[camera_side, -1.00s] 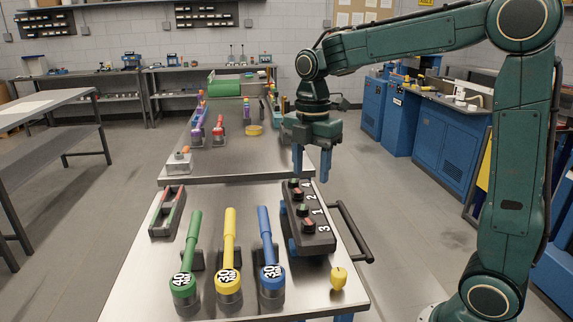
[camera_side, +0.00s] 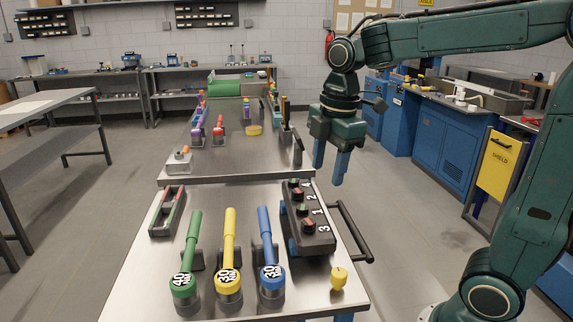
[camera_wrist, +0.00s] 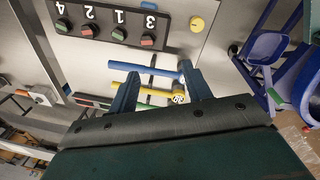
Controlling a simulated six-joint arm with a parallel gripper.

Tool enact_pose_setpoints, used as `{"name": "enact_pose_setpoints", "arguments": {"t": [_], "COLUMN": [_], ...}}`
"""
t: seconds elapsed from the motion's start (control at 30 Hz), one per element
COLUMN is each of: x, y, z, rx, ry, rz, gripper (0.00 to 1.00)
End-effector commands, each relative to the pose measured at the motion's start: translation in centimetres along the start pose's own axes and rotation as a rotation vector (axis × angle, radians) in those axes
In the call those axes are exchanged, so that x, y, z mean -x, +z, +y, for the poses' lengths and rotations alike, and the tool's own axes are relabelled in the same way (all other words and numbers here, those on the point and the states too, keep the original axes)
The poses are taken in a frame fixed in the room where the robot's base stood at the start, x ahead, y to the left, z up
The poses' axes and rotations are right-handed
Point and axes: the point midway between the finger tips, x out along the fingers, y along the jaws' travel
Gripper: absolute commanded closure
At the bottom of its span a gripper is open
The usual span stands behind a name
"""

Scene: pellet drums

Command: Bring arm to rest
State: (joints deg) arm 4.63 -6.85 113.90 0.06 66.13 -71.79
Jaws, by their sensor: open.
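My gripper (camera_side: 329,168) hangs in the side view to the right of the steel bench, past its edge, with its blue fingers pointing down. It is open and empty, with a gap between the fingers. In the wrist view the two blue fingers (camera_wrist: 160,92) stand apart with nothing held between them. My green arm reaches in from the right side of the side view.
On the near bench (camera_side: 150,270) stand a green (camera_side: 190,250), a yellow (camera_side: 229,250) and a blue handled tool (camera_side: 268,250). A numbered button box (camera_side: 308,222), a yellow knob (camera_side: 338,277) and a black rail (camera_side: 355,232) are at its right. A yellow shield panel (camera_side: 498,165) stands further right.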

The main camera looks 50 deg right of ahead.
Motion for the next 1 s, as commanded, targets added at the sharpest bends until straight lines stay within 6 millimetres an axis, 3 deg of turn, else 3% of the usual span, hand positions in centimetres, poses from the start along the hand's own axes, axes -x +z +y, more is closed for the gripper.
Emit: {"name": "enact_pose_setpoints", "arguments": {"t": [0.27, 0.6, 0.8, 1.0], "x": [1.2, 0.9, 0.2, -0.3], "y": [0.8, 2.0, 2.7, 3.0], "z": [-4.8, -10.1, -12.5, -13.6], "rx": [-0.362, -0.806, -1.027, -1.143], "ry": [0.104, 0.187, 0.208, 0.211], "rz": [0.064, 0.196, 0.282, 0.330], "gripper": [0.51, 0.51, 0.51, 0.51]}}
